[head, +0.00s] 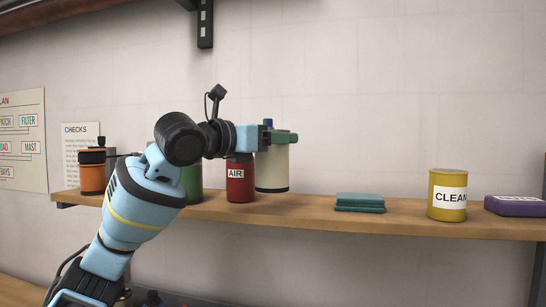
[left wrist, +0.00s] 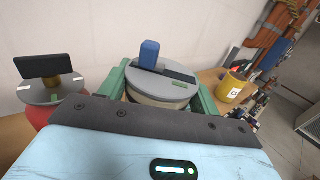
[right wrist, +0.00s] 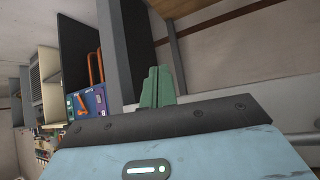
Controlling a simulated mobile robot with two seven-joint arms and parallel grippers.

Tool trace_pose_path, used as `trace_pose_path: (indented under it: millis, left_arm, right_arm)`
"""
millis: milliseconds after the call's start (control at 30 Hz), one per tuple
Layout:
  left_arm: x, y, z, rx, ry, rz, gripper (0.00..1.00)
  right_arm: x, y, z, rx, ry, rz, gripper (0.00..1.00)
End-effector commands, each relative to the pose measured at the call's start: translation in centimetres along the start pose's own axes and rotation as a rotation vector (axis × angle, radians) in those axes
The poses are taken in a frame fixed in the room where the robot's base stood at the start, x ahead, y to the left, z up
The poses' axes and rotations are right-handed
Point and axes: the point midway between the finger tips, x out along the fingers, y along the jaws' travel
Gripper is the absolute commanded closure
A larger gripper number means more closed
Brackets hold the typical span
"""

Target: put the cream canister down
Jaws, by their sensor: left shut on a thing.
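The cream canister (head: 272,170) is upright at the wooden shelf, just right of the red AIR can. Its dark base band is level with the shelf top; I cannot tell whether it touches. My left gripper (head: 282,137) is shut on the canister near its top. In the left wrist view the canister's grey lid with a blue knob (left wrist: 150,54) sits between the green fingers (left wrist: 160,88). My right gripper (right wrist: 157,87) shows only in the right wrist view, its green fingers close together with nothing visible between them.
The red AIR can (head: 240,182) is close on the left, with a green can (head: 191,182) and an orange canister (head: 92,178) further left. Folded teal cloths (head: 359,202), a yellow CLEAN can (head: 447,188) and a purple box (head: 514,206) are right. Shelf (head: 315,207) is bare between canister and cloths.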

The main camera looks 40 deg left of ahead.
Motion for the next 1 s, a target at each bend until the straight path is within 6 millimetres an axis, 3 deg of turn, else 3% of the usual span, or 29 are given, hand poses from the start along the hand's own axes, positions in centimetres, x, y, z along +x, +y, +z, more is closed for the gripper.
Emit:
trace_pose_path:
  millis: [333, 600, 1000]
  left_arm:
    - [0.9, 1.1, -0.1, -0.003, -0.002, 0.001, 0.75]
    - [0.8, 1.1, -2.8, 0.002, 0.0, 0.001, 0.75]
    - [0.8, 1.0, -3.5, 0.002, -0.004, 0.0, 0.75]
  right_arm:
    - [0.0, -0.1, 0.1, 0.002, -0.002, 0.0, 1.0]
    - [0.0, -0.1, -0.1, 0.002, 0.002, 0.0, 1.0]
    - [0.0, -0.1, -0.2, 0.002, 0.004, 0.0, 1.0]
